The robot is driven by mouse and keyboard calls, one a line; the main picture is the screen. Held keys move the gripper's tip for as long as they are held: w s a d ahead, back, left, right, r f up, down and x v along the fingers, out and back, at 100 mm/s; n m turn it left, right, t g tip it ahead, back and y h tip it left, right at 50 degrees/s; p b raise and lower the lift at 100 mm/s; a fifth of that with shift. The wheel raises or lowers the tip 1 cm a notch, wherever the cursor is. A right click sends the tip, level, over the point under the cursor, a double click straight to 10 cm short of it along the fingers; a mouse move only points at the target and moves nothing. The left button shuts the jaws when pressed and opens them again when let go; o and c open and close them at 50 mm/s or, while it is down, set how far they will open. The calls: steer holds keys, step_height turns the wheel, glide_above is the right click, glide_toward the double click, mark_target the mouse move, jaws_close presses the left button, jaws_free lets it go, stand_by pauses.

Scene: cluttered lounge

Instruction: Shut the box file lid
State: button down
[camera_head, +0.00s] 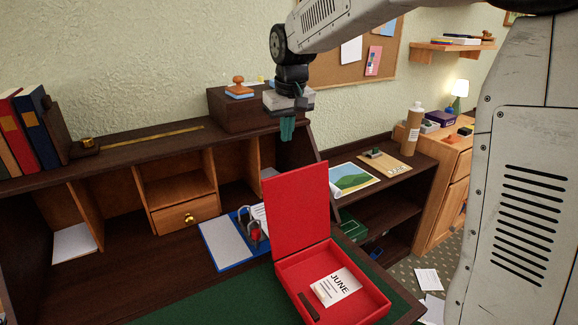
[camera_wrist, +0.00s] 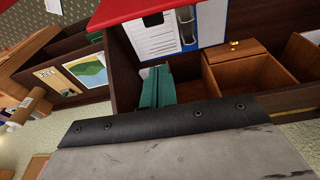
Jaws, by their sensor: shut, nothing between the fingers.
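The red box file (camera_head: 283,279) stands open on the desk's green mat, with a paper marked JUNE (camera_head: 336,287) and a dark strip inside. Its red lid (camera_head: 299,215) stands nearly upright along the box's back edge. Part of a red panel, likely this lid, shows at the top of the wrist view (camera_wrist: 120,12). My gripper (camera_head: 287,130) is shut and empty, with teal fingers. It hangs above and behind the lid, in front of the desk's upper shelf, apart from the lid. The fingers also show in the wrist view (camera_wrist: 155,88).
A blue ring binder (camera_head: 222,262) lies open left of the box file. A dark wooden box (camera_head: 232,112) with a stamp stands on the shelf beside my gripper. Books (camera_head: 31,128) stand at the left. A low bookcase (camera_head: 400,190) stands at the right.

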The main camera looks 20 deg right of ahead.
steer(key=s+x, duration=0.2)
steer(key=x, duration=0.7)
steer(key=shift+d+f, duration=0.2)
steer(key=shift+f, duration=0.3)
steer(key=shift+s, duration=0.2)
